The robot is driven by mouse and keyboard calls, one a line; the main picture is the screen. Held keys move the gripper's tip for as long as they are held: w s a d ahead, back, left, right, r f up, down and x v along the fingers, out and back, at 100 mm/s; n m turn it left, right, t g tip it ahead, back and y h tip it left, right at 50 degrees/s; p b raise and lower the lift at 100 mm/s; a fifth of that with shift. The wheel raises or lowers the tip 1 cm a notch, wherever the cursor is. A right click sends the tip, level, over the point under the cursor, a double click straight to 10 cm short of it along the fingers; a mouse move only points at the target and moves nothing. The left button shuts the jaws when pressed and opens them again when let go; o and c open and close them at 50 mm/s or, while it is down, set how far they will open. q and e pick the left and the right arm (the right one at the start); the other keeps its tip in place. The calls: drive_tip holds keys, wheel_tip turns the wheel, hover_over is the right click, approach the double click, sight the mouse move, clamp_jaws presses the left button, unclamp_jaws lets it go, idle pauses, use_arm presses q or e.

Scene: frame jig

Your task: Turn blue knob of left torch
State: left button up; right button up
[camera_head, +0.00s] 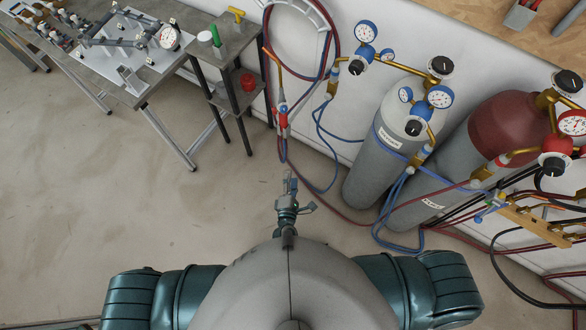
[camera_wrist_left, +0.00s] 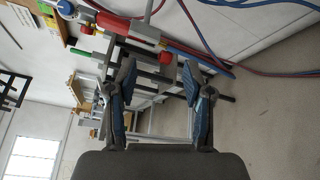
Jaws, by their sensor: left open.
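A torch (camera_head: 282,118) with a red body hangs by the wall at upper centre in the head view. Blue and red hoses run from it. In the left wrist view, a red-bodied torch part (camera_wrist_left: 125,28) lies across the top, beyond the fingers. A small blue part (camera_wrist_left: 65,7) shows at the top left; I cannot tell whether it is the blue knob. My left gripper (camera_head: 288,186) is in front of my torso, below the torch in the picture and apart from it. Its two fingers (camera_wrist_left: 158,85) are spread and empty. My right gripper is not in view.
Two gas cylinders, one grey (camera_head: 375,165) and one with a red top (camera_head: 497,122), stand at right with gauges. Loose hoses (camera_head: 322,185) hang near the left gripper. A small stand (camera_head: 232,55) and a workbench (camera_head: 120,88) are at left. The floor at left is clear.

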use_arm(q)
drive_tip(key=s+a+f+m+g+h, duration=0.1)
drive_tip(key=s+a+f+m+g, duration=0.1)
drive_tip(key=f+m, duration=0.3)
wheel_tip(320, 180, down, 3)
drive_tip(key=shift+s+f+m, duration=0.1)
drive_tip(key=shift+s+m, duration=0.2)
drive_tip(key=shift+s, duration=0.4)
drive_tip(key=shift+a, duration=0.1)
